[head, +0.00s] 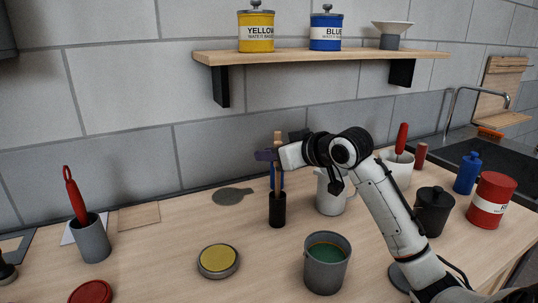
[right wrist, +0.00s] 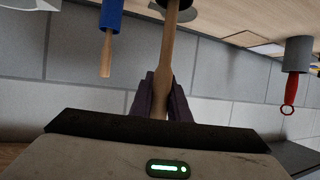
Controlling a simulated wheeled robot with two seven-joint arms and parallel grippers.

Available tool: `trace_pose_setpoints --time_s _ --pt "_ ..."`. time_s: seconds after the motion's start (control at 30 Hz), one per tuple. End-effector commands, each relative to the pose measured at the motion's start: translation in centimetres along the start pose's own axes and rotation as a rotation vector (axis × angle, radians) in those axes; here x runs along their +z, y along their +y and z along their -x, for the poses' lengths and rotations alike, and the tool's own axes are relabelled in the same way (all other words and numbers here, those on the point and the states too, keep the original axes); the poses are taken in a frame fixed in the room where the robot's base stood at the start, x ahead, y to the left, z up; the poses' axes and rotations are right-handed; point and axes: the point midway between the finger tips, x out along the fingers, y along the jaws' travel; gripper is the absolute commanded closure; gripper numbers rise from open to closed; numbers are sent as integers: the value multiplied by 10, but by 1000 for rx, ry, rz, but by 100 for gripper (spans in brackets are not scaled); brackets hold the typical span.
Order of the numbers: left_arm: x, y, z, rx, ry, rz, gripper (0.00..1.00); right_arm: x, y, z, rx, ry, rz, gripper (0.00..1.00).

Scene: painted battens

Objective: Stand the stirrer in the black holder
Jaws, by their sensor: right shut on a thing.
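The stirrer (head: 277,176) is a plain wooden stick, held roughly upright by my right gripper (head: 268,156). The gripper is shut on its upper part, and the stick also shows between the dark fingers in the right wrist view (right wrist: 168,55). The black holder (head: 277,211) is a narrow upright cup on the worktop, directly below the gripper. The stirrer's lower end meets the holder's mouth; I cannot tell how deep it reaches. My left gripper is not in view.
A blue thing with a wooden stick (right wrist: 108,25) is close behind. A white jug (head: 331,195) stands just right of the holder. An open can of green paint (head: 326,264) and a yellow-topped lid (head: 218,261) lie nearer. A grey cup (head: 91,240) holds a red tool.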

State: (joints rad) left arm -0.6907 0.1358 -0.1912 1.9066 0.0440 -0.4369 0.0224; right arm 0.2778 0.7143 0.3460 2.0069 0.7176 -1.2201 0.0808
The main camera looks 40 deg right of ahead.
Motion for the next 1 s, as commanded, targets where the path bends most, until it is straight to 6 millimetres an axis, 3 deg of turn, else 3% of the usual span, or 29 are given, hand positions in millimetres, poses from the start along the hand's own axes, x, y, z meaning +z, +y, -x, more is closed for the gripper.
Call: trace_pose_setpoints --time_s 0.27,0.3,0.4,0.77,1.0 --pt "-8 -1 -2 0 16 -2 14 2 0 -1 0 0 0 100" --pt "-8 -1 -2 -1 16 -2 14 2 0 -1 0 1 0 79" --pt "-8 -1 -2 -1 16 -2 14 2 0 -1 0 1 0 66" --pt "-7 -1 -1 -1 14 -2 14 -2 0 2 0 1 1 66" --pt "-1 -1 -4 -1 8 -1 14 0 0 44 2 1 3 66"
